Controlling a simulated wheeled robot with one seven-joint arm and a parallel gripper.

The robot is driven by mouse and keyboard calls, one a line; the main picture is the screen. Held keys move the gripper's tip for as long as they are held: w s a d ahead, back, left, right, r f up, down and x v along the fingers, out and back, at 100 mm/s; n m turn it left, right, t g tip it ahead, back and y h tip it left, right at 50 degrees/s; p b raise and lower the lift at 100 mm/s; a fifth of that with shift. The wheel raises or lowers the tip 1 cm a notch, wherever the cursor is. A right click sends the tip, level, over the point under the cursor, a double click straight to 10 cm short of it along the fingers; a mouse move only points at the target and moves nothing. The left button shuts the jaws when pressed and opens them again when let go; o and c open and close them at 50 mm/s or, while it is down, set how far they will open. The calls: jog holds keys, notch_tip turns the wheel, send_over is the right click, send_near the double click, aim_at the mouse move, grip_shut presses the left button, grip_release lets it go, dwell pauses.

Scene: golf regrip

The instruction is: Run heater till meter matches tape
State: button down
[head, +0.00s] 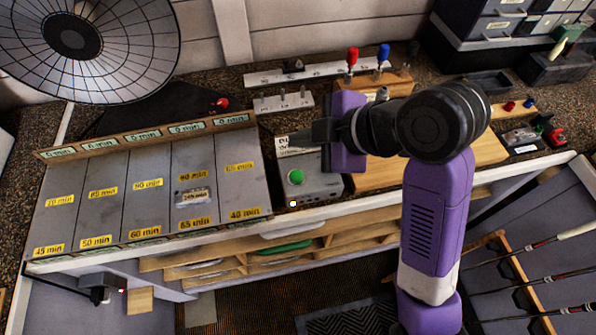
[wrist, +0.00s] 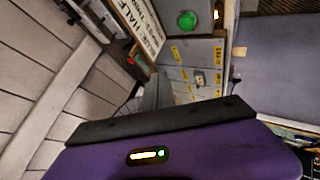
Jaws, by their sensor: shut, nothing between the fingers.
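A round caged dish heater (head: 75,38) stands at the back left in the head view. A grey box with a round green button (head: 296,177) sits at the counter's front edge, right of the sloped panels. The button also shows in the wrist view (wrist: 187,20), with a small amber light beside it. Grey panels (head: 105,185) bear yellow tape labels marked in minutes. A small pale tag or display (head: 193,197) lies on one panel; I cannot tell whether it is the meter. My gripper (head: 290,142) is shut and empty, pointing left above the back of the button box.
A wooden strip with green-lettered signs (head: 150,138) runs behind the panels. Clubs (head: 535,245) stand at the right.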

jog(key=shift+f, duration=0.15)
jog(key=b, duration=0.6)
send_over(301, 177)
notch_tip(301, 177, down, 7)
jog(key=shift+s+r, duration=0.1)
jog(key=shift+r, duration=0.05)
jog(key=shift+f+b, duration=0.65)
jog(key=shift+f, duration=0.25)
jog(key=shift+f, duration=0.1)
dwell(0.8)
jog(key=shift+f, duration=0.3)
jog(key=shift+f+b, duration=0.55)
dwell(0.7)
jog(key=shift+r, duration=0.1)
jog(key=shift+r+p, duration=0.85)
jog(key=shift+p, duration=0.05)
jog(key=shift+r, duration=0.1)
